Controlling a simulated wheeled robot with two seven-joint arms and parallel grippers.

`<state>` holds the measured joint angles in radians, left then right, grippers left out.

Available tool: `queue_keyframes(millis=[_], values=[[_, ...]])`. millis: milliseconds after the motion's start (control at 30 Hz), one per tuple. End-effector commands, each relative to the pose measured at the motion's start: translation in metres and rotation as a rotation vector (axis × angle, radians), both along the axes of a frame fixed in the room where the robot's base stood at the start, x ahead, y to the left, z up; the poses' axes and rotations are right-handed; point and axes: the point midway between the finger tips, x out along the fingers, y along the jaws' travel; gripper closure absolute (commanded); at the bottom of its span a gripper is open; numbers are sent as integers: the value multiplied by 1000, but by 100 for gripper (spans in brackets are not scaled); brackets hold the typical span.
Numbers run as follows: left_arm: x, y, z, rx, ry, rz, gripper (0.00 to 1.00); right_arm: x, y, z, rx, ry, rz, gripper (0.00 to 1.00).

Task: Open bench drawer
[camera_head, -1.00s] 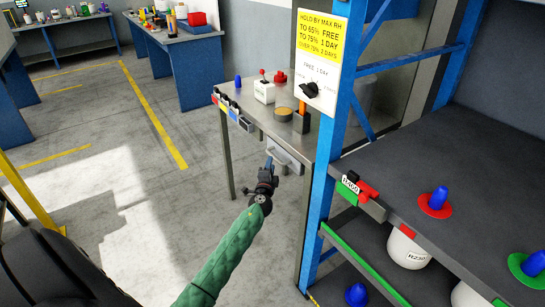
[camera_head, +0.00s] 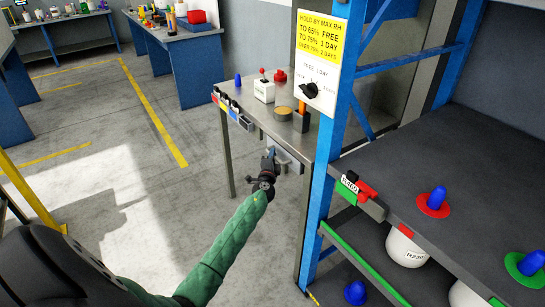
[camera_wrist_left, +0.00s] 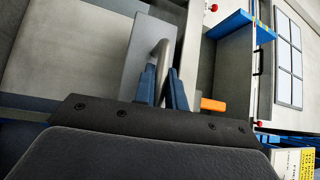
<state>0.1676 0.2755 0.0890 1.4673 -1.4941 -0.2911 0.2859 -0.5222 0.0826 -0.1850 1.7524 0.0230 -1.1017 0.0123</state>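The bench (camera_head: 245,118) stands in the middle of the head view. Its grey drawer (camera_head: 285,152) is under the top at the near right end; how far it stands out is hard to tell. My left gripper (camera_head: 270,156) is right at the drawer front. In the left wrist view, the bar handle (camera_wrist_left: 160,54) of the drawer runs between the two blue fingers of my left gripper (camera_wrist_left: 162,82). The fingers are close to the bar on both sides; whether they press on it is not clear. My right gripper is not in view.
A blue-framed rack (camera_head: 325,190) with dark shelves stands close on the right, with a sign (camera_head: 318,50) on its post. A white box with a red knob (camera_head: 263,91) and a round tan disc (camera_head: 284,114) are on the bench. The floor to the left is clear.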

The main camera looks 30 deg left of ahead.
Motion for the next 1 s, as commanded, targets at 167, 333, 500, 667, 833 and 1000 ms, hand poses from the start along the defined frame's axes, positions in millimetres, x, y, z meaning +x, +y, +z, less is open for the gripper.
queue_keyframes(millis=[167, 333, 500, 667, 833, 1000], values=[[0, 0, -1, 0, 1, 0, 100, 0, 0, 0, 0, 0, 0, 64], [-6, 2, -2, 0, 2, 0, 100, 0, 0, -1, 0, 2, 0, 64], [-26, 10, -4, 2, 3, 0, 100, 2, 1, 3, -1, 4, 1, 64], [-59, 23, -5, 1, 3, -1, 100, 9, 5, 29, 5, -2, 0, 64], [-98, 39, -5, 1, 3, -1, 100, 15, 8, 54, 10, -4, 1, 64], [-132, 54, -4, 1, 3, -1, 100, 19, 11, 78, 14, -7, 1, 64]])
